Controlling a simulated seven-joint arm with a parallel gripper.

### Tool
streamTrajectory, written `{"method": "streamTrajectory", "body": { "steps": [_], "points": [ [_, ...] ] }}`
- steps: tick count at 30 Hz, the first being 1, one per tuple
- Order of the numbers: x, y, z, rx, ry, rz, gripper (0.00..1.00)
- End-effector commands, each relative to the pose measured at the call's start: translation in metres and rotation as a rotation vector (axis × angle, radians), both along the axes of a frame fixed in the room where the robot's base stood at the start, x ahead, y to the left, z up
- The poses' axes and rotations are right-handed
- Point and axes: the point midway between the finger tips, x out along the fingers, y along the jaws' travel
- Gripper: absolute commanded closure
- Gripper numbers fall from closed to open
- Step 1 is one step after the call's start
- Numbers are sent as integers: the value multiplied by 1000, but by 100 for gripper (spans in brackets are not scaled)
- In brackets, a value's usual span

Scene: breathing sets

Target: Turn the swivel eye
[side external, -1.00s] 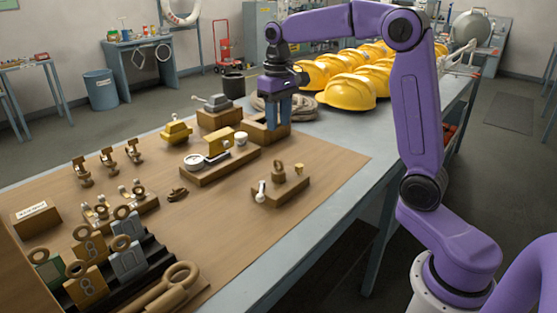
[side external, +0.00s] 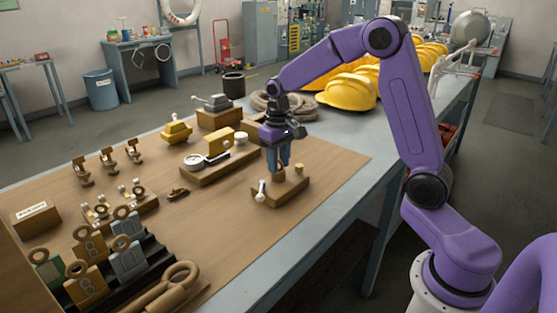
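The swivel eye (side external: 280,177) stands on a small wooden base (side external: 284,194) near the middle of the board. It is a small brown ring on a mount, and most of it is hidden behind my gripper. My gripper (side external: 279,168) points straight down over it, its blue fingers at the height of the ring. The gap between the fingers is too small to judge, and I cannot tell whether they touch the ring. A white-knobbed part (side external: 261,190) stands at the left of the base and a small tan piece (side external: 299,169) at the right.
A wooden block with a dial gauge and yellow part (side external: 216,146) lies just behind left. Several brown fittings (side external: 107,158) and ringed blocks (side external: 88,283) fill the board's left. Yellow helmets (side external: 349,91) and coiled rope (side external: 266,101) lie behind. The board's right front is clear.

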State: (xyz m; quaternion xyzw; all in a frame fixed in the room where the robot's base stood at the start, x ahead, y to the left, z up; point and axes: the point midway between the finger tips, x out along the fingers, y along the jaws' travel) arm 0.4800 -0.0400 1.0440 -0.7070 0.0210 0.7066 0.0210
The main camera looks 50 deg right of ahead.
Motion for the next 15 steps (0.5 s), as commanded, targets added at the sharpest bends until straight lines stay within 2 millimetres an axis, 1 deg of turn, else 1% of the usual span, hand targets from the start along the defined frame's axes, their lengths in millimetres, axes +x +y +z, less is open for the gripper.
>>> {"method": "streamTrajectory", "body": {
  "steps": [3, 4, 5, 6, 7, 15],
  "points": [
    [0, 0, 0, 0, 0, 0, 64],
    [0, 0, 0, 0, 0, 0, 70],
    [0, 0, 0, 0, 0, 0, 80],
    [0, 0, 0, 0, 0, 0, 93],
    [0, 0, 0, 0, 0, 0, 100],
    [0, 0, 1, 0, 0, 8, 100]
  ]
}}
